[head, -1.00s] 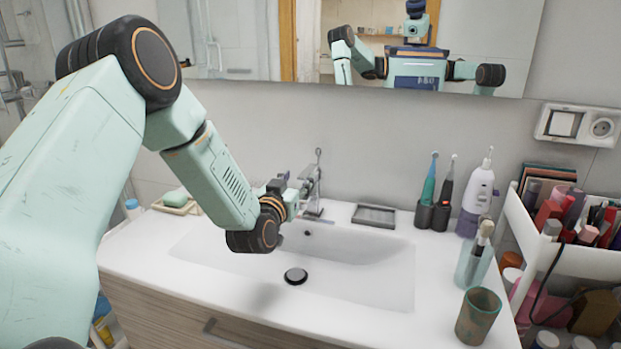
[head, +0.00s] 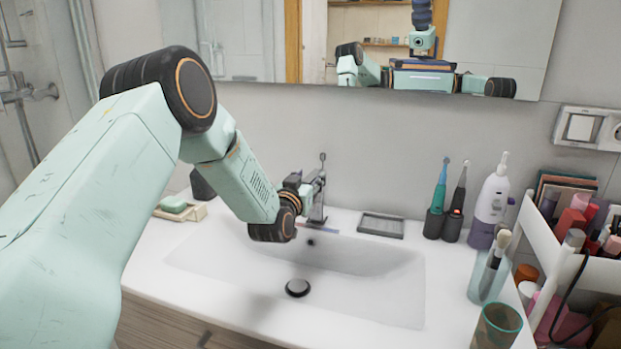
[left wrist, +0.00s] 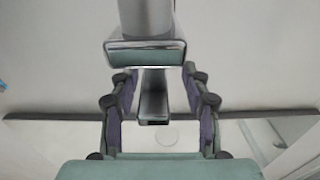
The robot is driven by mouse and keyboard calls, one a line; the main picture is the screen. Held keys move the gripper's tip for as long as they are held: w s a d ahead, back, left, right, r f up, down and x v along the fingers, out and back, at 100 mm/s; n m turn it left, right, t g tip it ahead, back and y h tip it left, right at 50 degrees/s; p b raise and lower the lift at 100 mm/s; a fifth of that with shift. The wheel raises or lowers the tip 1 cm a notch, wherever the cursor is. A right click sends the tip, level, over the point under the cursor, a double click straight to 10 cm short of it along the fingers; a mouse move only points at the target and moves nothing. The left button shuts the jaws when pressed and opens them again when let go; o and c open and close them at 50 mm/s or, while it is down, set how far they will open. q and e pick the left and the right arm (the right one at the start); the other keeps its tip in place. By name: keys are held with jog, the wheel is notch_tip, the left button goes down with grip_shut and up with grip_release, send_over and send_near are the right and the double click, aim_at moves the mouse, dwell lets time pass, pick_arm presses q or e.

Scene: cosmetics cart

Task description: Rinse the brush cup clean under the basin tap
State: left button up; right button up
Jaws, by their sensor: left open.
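A stained green-brown cup (head: 497,328) stands empty-looking at the counter's front right, partly cut off by the bottom edge. Behind it, a clear cup (head: 486,283) holds a brush (head: 499,246). The chrome tap (head: 318,200) stands behind the basin (head: 390,285), its lever upright; I see no water running. My left gripper (head: 307,183) is at the tap, largely hidden behind its own wrist. In the left wrist view, its fingers (left wrist: 160,78) are open, on either side of chrome tap parts (left wrist: 153,100); I cannot tell whether they touch. My right gripper is out of view, apart from a mirror reflection.
A soap dish (head: 180,211) sits back left. A crowded white cart (head: 545,230) borders the right. The basin is empty, with a dark drain plug (head: 297,288).

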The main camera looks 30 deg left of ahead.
pick_arm(q)
jog(key=shift+w, duration=0.3)
jog(key=shift+w+d+r, duration=0.2)
jog(key=shift+w+d, duration=0.1)
jog(key=shift+d, duration=0.05)
jog(key=shift+a+f, duration=0.15)
jog(key=shift+a, duration=0.2)
jog(key=shift+c, duration=1)
jog(key=shift+d, duration=0.25)
jog(key=c, duration=0.6)
jog(key=shift+s+a, duration=0.1)
jog(key=shift+a, duration=0.05)
grip_shut()
